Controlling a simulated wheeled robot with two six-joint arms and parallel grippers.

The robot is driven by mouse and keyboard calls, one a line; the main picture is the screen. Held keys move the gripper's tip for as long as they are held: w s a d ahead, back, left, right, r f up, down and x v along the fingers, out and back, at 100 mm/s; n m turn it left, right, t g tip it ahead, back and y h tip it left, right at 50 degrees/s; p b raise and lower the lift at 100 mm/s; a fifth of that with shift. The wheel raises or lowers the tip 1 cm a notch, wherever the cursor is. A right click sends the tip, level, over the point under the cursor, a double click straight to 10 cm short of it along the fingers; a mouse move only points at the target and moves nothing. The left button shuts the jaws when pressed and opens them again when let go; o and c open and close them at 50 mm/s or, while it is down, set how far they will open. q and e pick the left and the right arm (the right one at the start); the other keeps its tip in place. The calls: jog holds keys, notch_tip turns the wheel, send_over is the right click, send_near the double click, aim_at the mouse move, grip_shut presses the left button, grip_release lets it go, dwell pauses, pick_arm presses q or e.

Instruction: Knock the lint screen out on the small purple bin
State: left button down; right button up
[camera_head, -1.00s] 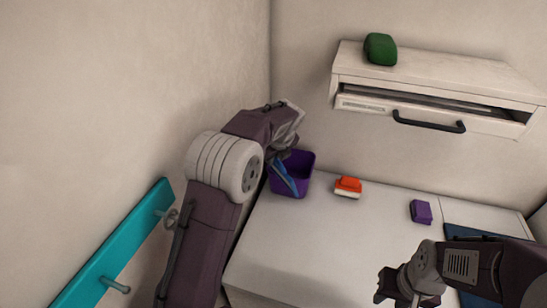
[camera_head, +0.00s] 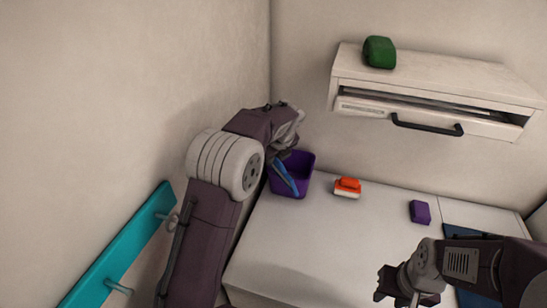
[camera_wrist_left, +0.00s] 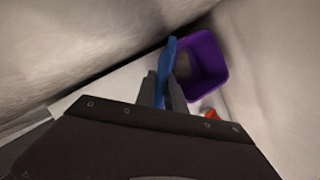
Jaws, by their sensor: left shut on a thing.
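The small purple bin (camera_head: 305,171) stands upright on the white counter by the wall corner. It also shows in the left wrist view (camera_wrist_left: 213,72), its dark inside partly visible. My left gripper (camera_head: 281,155) is shut on a slim blue piece (camera_head: 286,179), which I take for the lint screen. The lint screen slants down in front of the bin in the head view. In the left wrist view the lint screen (camera_wrist_left: 170,52) sticks out beside the bin's left rim; I cannot tell whether they touch. My right gripper (camera_head: 384,284) is over the counter's front right; its jaw state is unclear.
An orange-and-white block (camera_head: 347,188) and a purple block (camera_head: 420,212) lie on the counter (camera_head: 310,245). A wall cabinet (camera_head: 440,78) with a black handle carries a green object (camera_head: 380,52). A teal peg rail (camera_head: 120,250) is at left.

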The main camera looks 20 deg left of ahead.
pick_arm(q)
jog(key=shift+r+p, duration=2.7)
jog(key=shift+p, duration=0.2)
jog(key=shift+f, duration=0.1)
